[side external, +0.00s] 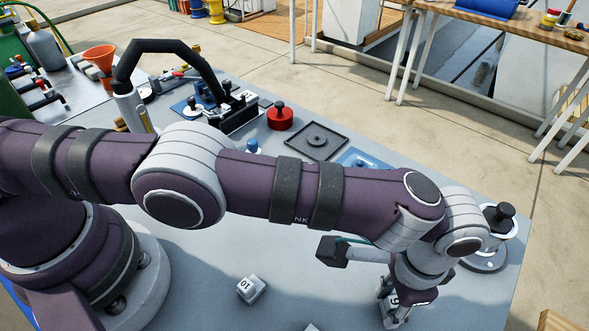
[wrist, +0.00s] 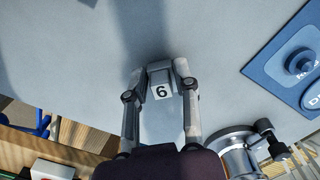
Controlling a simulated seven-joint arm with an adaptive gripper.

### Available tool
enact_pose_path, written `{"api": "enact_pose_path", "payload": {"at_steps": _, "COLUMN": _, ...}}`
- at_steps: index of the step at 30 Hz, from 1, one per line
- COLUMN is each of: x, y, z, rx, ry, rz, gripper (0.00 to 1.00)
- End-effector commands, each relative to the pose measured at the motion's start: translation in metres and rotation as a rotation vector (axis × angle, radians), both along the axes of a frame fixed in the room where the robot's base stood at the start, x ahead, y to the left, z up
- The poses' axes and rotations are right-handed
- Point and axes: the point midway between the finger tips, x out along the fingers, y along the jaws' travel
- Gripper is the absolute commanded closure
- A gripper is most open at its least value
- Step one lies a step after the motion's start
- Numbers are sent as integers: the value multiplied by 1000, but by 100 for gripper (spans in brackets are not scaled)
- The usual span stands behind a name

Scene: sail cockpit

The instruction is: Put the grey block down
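The grey block (wrist: 161,89) has a white face marked 6. In the wrist view it sits between the two fingertips of my gripper (wrist: 159,74), with a finger against each side, so the gripper looks shut on it. In the side external view my gripper (side external: 396,302) points down near the bottom right of the grey tabletop (side external: 330,260). The block is partly hidden there by the fingers. I cannot tell whether its underside touches the tabletop.
A light block marked 10 (side external: 249,288) lies on the table to the left. A metal winch-like part (side external: 487,250) stands at the right edge. A black tray (side external: 312,140) and red knob (side external: 280,117) are at the back. A blue plate (wrist: 290,70) shows in the wrist view.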

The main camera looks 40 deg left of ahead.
Motion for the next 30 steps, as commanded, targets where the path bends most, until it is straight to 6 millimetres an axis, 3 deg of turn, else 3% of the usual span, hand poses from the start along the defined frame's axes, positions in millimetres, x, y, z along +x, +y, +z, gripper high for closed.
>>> {"api": "enact_pose_path", "payload": {"at_steps": 1, "x": 0, "y": 0, "z": 0, "rx": 0, "ry": 0, "rz": 0, "gripper": 64}}
{"api": "enact_pose_path", "payload": {"at_steps": 5, "x": 0, "y": 0, "z": 0, "rx": 0, "ry": 0, "rz": 1, "gripper": 48}}
{"api": "enact_pose_path", "payload": {"at_steps": 14, "x": 0, "y": 0, "z": 3, "rx": -1, "ry": -1, "rz": 1, "gripper": 48}}
{"api": "enact_pose_path", "payload": {"at_steps": 21, "x": 1, "y": -1, "z": 51, "rx": -4, "ry": -4, "rz": 1, "gripper": 48}}
{"api": "enact_pose_path", "payload": {"at_steps": 26, "x": 1, "y": 0, "z": 75, "rx": -2, "ry": -4, "rz": 2, "gripper": 48}}
{"api": "enact_pose_path", "payload": {"at_steps": 30, "x": 19, "y": 15, "z": 103, "rx": -24, "ry": -24, "rz": 54, "gripper": 48}}
